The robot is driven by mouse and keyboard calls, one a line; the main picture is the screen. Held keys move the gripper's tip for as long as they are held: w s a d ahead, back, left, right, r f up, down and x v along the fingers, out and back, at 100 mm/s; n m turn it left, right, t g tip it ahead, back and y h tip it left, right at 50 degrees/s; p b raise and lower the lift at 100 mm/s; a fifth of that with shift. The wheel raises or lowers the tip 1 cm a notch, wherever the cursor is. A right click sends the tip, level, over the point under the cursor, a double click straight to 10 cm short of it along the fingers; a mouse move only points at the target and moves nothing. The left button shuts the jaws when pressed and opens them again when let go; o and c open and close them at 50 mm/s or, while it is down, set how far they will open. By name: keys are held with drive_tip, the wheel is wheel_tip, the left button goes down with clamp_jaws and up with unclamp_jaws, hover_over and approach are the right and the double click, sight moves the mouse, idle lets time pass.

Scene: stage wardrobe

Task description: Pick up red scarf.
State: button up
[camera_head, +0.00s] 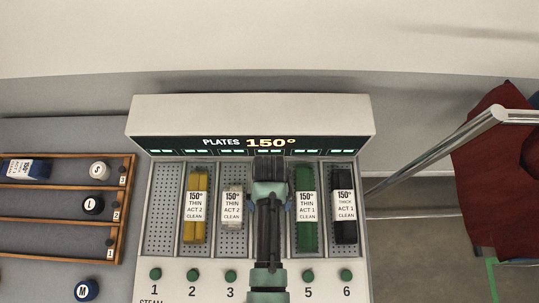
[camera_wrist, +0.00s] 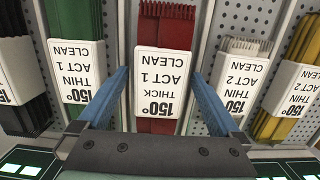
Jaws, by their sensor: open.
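The red scarf (camera_wrist: 167,30) lies folded in the middle of the wrist view, with a white band reading 150°, THICK, ACT 1, CLEAN. It lies in plate slot 4 of the steam press (camera_head: 250,112), hidden under my arm in the head view. My gripper (camera_wrist: 158,80) is open, its blue fingers on either side of the scarf's banded part. I cannot tell whether they touch it. In the head view my gripper (camera_head: 270,204) is over slot 4.
A green scarf (camera_head: 306,235) and a black scarf (camera_head: 345,231) lie to the right; a white scarf (camera_head: 232,238) and a yellow scarf (camera_head: 194,232) to the left. Slot 1 (camera_head: 160,210) is empty. A metal rail (camera_head: 430,145) and dark red cloth (camera_head: 490,165) stand far right.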

drive_tip(key=shift+c, duration=0.3)
drive_tip(key=c, duration=1.4)
drive_tip(key=shift+r, duration=0.1)
